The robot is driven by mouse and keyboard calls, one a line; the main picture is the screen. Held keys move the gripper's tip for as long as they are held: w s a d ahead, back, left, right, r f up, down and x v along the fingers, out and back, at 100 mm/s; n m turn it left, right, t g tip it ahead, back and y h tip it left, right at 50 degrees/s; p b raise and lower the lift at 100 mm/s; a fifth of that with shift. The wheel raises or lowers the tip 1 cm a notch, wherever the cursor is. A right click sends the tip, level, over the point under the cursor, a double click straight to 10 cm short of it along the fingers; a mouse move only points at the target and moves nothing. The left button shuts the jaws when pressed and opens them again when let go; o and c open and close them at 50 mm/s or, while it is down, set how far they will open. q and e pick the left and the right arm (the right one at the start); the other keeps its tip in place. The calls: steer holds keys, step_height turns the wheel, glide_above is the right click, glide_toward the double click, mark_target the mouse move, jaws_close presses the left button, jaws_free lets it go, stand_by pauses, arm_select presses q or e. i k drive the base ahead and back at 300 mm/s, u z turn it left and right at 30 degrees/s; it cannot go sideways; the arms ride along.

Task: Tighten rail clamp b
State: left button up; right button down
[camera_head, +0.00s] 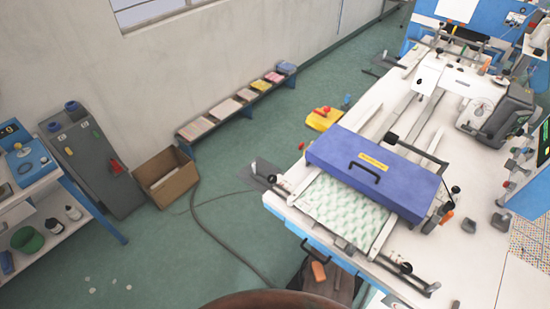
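A white machine table (480,255) fills the right side, with a blue-purple cover (345,150) with a black handle lying across its rails (425,115). A front bar (350,248) with dark knobs and fittings runs along the table's near edge. A dark knob (407,268) sits near its right end. More clamp-like fittings (281,180) sit at its left end. An orange-handled fitting (445,217) is at the cover's right end. I cannot tell which fitting is rail clamp b, nor whether any is tight. Neither of my grippers shows.
A low bench (238,105) with stacked material stands along the wall. A cardboard box (165,178), a grey cabinet (95,160) and a shelf table (60,215) are at left. A cable (225,247) crosses the green floor. Open floor lies between the box and the machine.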

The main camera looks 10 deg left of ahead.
mark_target(273, 179)
steer(key=z, duration=0.05)
steer(key=k, duration=0.4)
steer(key=z, duration=0.15)
steer(key=i, duration=0.85)
steer(key=z, duration=0.75)
